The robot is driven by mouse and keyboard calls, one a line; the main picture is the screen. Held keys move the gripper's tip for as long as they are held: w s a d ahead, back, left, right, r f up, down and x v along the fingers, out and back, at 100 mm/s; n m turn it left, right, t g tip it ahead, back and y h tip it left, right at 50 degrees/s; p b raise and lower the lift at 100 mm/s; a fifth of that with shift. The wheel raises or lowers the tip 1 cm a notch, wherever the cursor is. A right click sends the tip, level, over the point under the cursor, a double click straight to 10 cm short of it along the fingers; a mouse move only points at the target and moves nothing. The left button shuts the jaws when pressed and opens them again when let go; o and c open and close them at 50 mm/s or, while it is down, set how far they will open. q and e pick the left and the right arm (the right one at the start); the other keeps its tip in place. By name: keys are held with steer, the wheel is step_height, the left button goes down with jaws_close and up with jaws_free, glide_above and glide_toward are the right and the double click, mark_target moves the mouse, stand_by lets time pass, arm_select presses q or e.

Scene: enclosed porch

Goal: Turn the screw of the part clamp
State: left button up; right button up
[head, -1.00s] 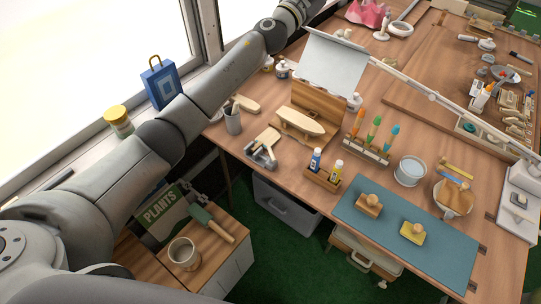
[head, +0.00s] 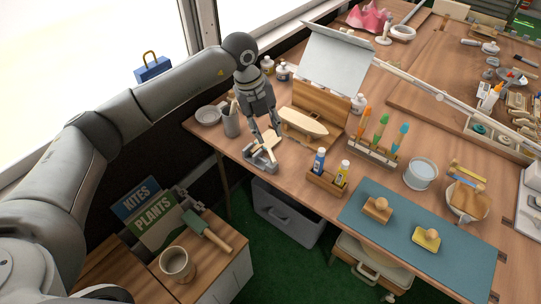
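The part clamp (head: 260,158) is a small grey metal clamp at the left front edge of the wooden workbench. A pale wooden piece (head: 269,142) lies at it, partly hidden by my fingers. My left gripper (head: 266,136) points down just above the clamp, with its two fingers apart. I cannot tell whether a finger touches the clamp. The clamp's screw is too small to make out. My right gripper is not in view.
A grey cup of tools (head: 231,122) stands left of the gripper. A wooden stand with a pale oval piece (head: 304,122) is close on the right. A bottle rack (head: 325,183) and blue mat (head: 398,247) lie further right. A low cabinet (head: 205,262) stands in front.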

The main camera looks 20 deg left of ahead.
mark_target(270, 152)
arm_select(q)
steer(key=x, duration=0.3)
steer(key=p+x, duration=0.1)
steer(key=x, duration=0.3)
steer(key=a+x, duration=0.1)
steer(key=x, duration=0.2)
steer(key=shift+s+f, duration=0.15)
steer(key=shift+f, duration=0.4)
steer(key=shift+c, duration=0.5)
jaws_close()
